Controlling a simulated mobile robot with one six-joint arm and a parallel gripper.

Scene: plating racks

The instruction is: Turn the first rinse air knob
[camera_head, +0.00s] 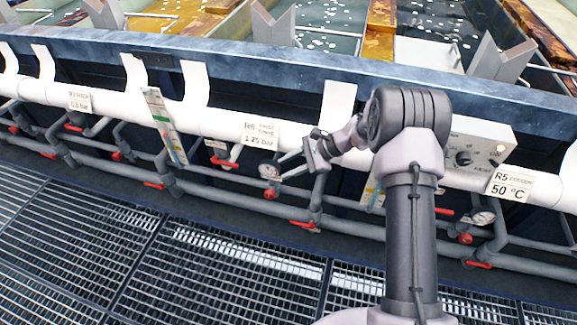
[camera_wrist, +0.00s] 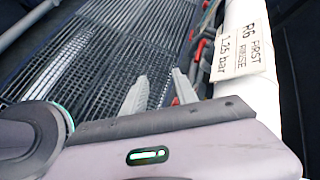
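The white label reading R6 first rinse, 1.25 bar (camera_head: 260,134) is on the white pipe in the head view; it also shows in the wrist view (camera_wrist: 242,42). Below it is a round gauge (camera_head: 267,170) with a small red knob (camera_head: 271,194) under it. I cannot tell for certain that this is the air knob. My gripper (camera_head: 282,168) is open, its two fingers pointing left close to the gauge. In the wrist view the fingers (camera_wrist: 160,88) are apart, with something red (camera_wrist: 176,101) by the right finger. I see no contact.
Red lever handles (camera_head: 228,164) and grey pipes (camera_head: 110,180) run below the white pipe. A control box (camera_head: 478,146) and an R5 50 °C label (camera_head: 510,186) are at right. Tanks stand behind the blue rim (camera_head: 235,62). The grated floor (camera_head: 215,270) in front is clear.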

